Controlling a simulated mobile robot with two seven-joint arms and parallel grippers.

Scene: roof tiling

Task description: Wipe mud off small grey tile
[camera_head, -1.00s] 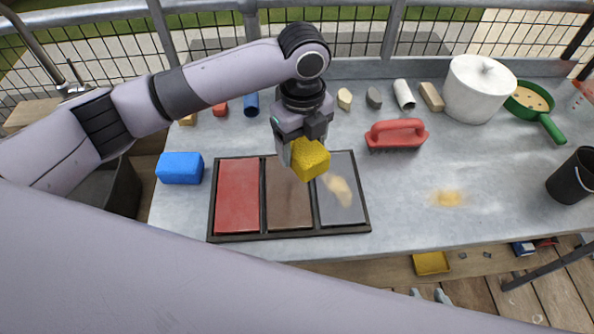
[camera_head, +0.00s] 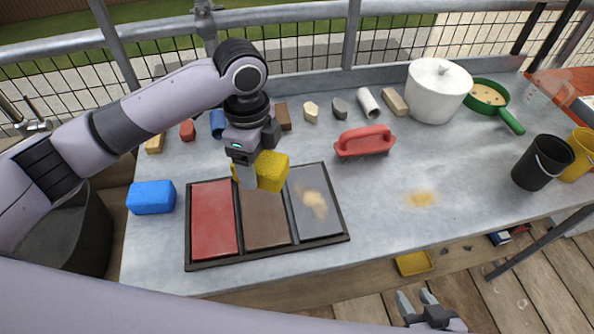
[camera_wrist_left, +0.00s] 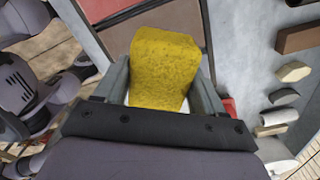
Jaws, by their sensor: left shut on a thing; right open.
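The grey tile (camera_head: 330,220) lies at the right end of a dark three-slot tray (camera_head: 296,247), with a tan mud smear (camera_head: 315,203) on its middle. A brown tile (camera_head: 264,218) and a red tile (camera_head: 213,220) lie beside it. My left gripper (camera_head: 245,175) is shut on a yellow sponge (camera_head: 272,171), held above the far end of the brown tile. The sponge also shows between the fingers in the left wrist view (camera_wrist_left: 162,68). My right gripper (camera_head: 420,302) is open and empty, low in front of the table.
A blue sponge (camera_head: 151,197) lies left of the tray. A red-handled brush (camera_head: 365,141) lies behind its right end. A white pot (camera_head: 438,90), a green pan (camera_head: 489,95) and a black bucket (camera_head: 542,163) stand to the right.

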